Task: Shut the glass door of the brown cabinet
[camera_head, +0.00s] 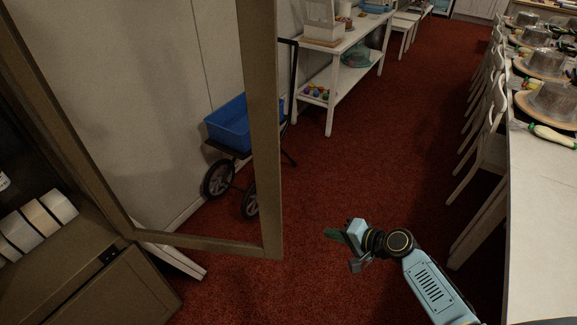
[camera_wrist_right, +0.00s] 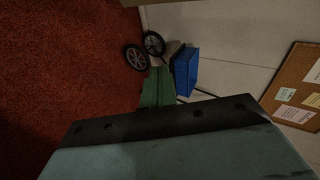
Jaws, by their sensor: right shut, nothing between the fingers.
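The brown cabinet (camera_head: 92,268) stands at the lower left in the head view. Its glass door (camera_head: 263,150) is swung wide open, its brown frame reaching out to the right; the wall and a cart show through the pane. My right gripper (camera_head: 340,236) is to the right of the door's free lower corner, apart from it in the picture. It is shut and empty, with green fingers that also show in the right wrist view (camera_wrist_right: 157,88). The door is not clear to me in that wrist view. My left gripper is not in view.
A black cart with a blue bin (camera_head: 228,122) stands behind the door by the wall. A white shelf table (camera_head: 331,70) is farther back. A long white table (camera_head: 540,190) with chairs lines the right. Red carpet between is clear. White rolls (camera_head: 38,222) sit inside the cabinet.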

